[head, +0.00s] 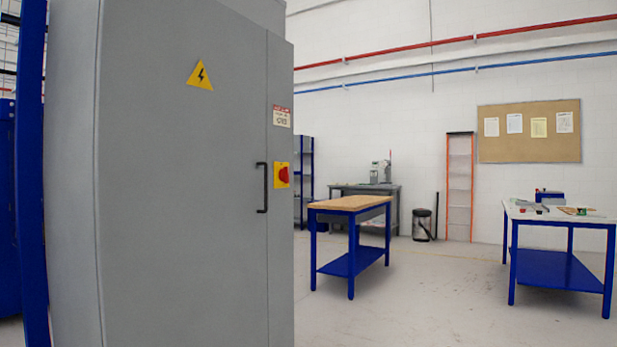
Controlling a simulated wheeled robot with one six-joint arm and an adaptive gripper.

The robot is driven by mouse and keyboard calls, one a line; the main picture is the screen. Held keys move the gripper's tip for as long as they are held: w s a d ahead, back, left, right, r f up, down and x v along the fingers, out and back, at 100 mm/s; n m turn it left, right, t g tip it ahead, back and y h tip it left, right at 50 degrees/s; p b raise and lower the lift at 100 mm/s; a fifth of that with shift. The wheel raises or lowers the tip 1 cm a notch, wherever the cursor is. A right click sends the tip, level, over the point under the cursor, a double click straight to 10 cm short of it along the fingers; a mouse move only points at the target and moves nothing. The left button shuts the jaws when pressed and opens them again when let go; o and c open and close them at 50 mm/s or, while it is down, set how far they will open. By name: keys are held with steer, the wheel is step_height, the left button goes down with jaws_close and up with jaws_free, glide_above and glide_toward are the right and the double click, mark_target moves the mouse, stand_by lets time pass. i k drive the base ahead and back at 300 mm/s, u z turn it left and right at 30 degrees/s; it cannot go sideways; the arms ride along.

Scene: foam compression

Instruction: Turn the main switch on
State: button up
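The main switch (284,175) is a red rotary knob on a yellow plate, on the right part of the front of a tall grey electrical cabinet (180,200). The cabinet stands close on the left of the head view and its door looks shut. A black vertical door handle (262,187) is just left of the switch. A small red and white label (281,116) is above the switch, and a yellow lightning triangle (200,75) is on the door. The knob's exact turn position is too small to tell. My gripper is not in view.
A blue-legged bench with a wooden top (350,203) stands right of the cabinet. A white-topped blue table (560,212) with small items is at far right. A ladder (459,187) and a bin (422,225) are by the back wall. The floor between the tables is clear.

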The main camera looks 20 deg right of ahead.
mark_target(283, 175)
steer(key=z, duration=0.85)
steer(key=i, duration=0.75)
steer(key=z, duration=1.1)
steer(key=i, duration=1.2)
steer(key=u, duration=0.9)
steer(key=i, duration=1.05)
steer(key=u, duration=1.1)
